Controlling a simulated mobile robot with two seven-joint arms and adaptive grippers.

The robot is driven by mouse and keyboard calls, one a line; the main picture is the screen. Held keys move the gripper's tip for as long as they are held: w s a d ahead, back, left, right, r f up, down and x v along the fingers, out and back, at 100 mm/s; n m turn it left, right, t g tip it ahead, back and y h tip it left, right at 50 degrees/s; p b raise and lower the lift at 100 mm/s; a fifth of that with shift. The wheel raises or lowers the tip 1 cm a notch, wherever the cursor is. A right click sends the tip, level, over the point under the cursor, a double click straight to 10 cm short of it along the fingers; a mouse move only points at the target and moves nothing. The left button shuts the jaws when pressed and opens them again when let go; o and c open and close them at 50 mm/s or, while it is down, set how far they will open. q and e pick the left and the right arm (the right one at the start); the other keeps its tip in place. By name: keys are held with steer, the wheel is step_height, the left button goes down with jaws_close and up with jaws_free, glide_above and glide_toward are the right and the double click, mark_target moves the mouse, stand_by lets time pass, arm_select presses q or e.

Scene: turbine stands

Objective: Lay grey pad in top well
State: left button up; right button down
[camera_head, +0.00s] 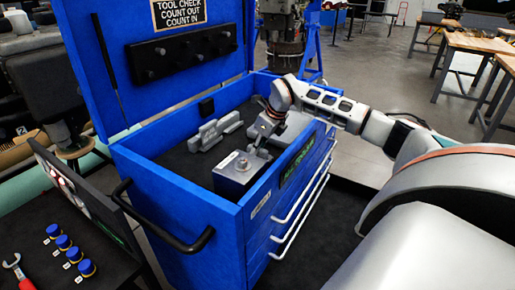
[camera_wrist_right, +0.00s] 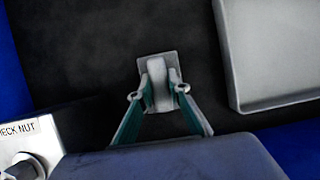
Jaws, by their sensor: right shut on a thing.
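The top well (camera_head: 180,158) is the dark-floored open top of a blue tool chest, under its raised lid. My right gripper (camera_head: 257,142) reaches into it from the right, just behind a grey box with a stud. In the right wrist view my right gripper (camera_wrist_right: 160,92) is shut on the raised rib of the grey pad (camera_wrist_right: 149,66), a small squarish plate. The pad is over the dark well floor (camera_wrist_right: 90,50); I cannot tell if it touches it. In the head view I cannot make out the pad. My left gripper is not in view.
The stud box (camera_head: 238,172), labelled "CHECK NUT" in the wrist view, stands at the near right of the well. A grey tray (camera_wrist_right: 285,95) is at the right. A grey stepped block (camera_head: 214,131) lies farther back. Bare floor lies between them.

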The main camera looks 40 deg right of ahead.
mark_target(262, 149)
steer(key=shift+f, duration=0.35)
stand_by(0.3)
steer(key=c, duration=1.8)
jaws_free()
steer(key=shift+o, duration=0.6)
steer(key=shift+r, duration=0.1)
steer(key=shift+p+v, duration=1.9)
steer(key=shift+v, duration=1.55)
